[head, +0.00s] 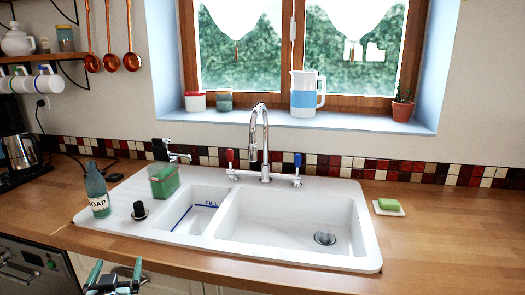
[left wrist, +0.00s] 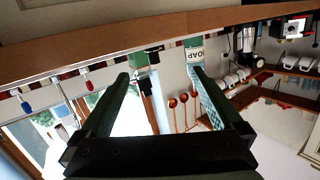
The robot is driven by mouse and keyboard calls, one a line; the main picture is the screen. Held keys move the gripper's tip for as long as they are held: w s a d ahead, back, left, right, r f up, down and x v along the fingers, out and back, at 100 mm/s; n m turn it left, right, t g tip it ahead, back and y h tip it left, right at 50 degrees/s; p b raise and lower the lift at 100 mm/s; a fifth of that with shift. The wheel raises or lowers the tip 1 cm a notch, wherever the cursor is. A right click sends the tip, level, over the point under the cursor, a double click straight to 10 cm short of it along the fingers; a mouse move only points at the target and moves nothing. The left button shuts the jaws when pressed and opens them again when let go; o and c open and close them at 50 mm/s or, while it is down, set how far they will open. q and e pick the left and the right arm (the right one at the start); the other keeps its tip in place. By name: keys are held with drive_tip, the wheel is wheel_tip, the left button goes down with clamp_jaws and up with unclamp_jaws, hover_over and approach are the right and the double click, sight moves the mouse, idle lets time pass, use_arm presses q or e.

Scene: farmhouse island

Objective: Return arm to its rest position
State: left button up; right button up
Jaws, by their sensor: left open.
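My left gripper (head: 116,272) is at the bottom left of the head view, in front of the counter's front edge and below the sink. Its two fingers stand apart with nothing between them. In the left wrist view the open fingers of the left gripper (left wrist: 160,78) point up toward the underside of the counter edge, and the picture is upside down. My right gripper is in neither view.
The wooden counter (head: 455,225) holds a white double sink (head: 350,262), a soap bottle (head: 97,192), a green container (head: 164,181), a black stopper (head: 139,209) and green soap (head: 388,204). A dark appliance (head: 35,265) stands below at the left. The right counter is mostly clear.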

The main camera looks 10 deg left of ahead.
use_arm(q)
drive_tip(key=s+d+f+m+g+h+p, duration=0.1)
drive_tip(key=s+d+f+m+h, duration=0.15)
drive_tip(key=s+d+f, duration=0.45)
drive_tip(key=s+d+f+m+g+h+p, duration=0.15)
drive_tip(key=s+d+f+h, duration=0.25)
drive_tip(key=d+f, duration=0.4)
drive_tip(key=s+d+f+m+g+h, duration=0.1)
drive_tip(key=s+d+f, duration=0.3)
drive_tip(key=s, duration=0.3)
drive_tip(key=s+d+f+g+h, duration=0.2)
drive_tip(key=s+d+f, duration=0.1)
drive_tip(key=s+d, duration=0.2)
drive_tip(key=shift+s+f+m+p, duration=0.35)
drive_tip(key=shift+s+f+m, duration=0.05)
drive_tip(key=shift+s, duration=0.5)
drive_tip(key=shift+a, duration=0.1)
drive_tip(key=shift+c, duration=0.2)
